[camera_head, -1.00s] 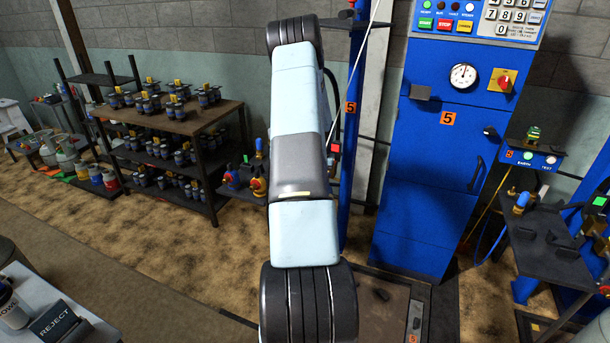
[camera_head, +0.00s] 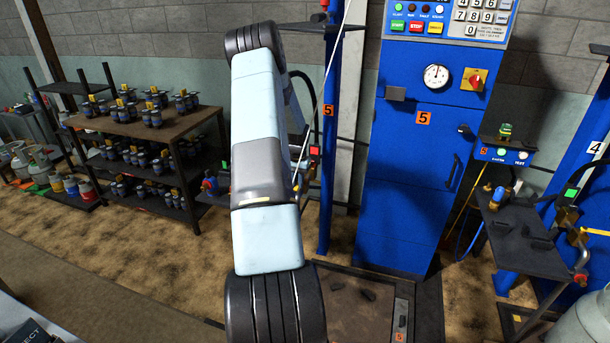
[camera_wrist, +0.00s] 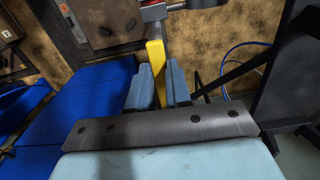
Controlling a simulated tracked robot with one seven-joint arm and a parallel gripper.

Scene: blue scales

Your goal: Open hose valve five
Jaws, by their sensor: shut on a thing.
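In the wrist view, a yellow lever (camera_wrist: 155,60) stands upright between the two pale blue fingers of my gripper (camera_wrist: 160,86). The gripper is shut on this lever, close to its lower end. A grey and red fitting (camera_wrist: 160,10) shows at the lever's top, cut by the frame edge. In the head view, my arm hides the gripper and most of the lever's surroundings. The blue column marked 5 (camera_head: 328,150) stands just right of my arm, beside the blue cabinet marked 5 (camera_head: 415,190).
A shelf rack (camera_head: 150,125) with several small cylinders stands at the left. A dark side table (camera_head: 525,250) with fittings is at the right, near a grey cylinder (camera_head: 590,325). A blue hose (camera_wrist: 235,45) lies right of the gripper. Brown floor is open at the left.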

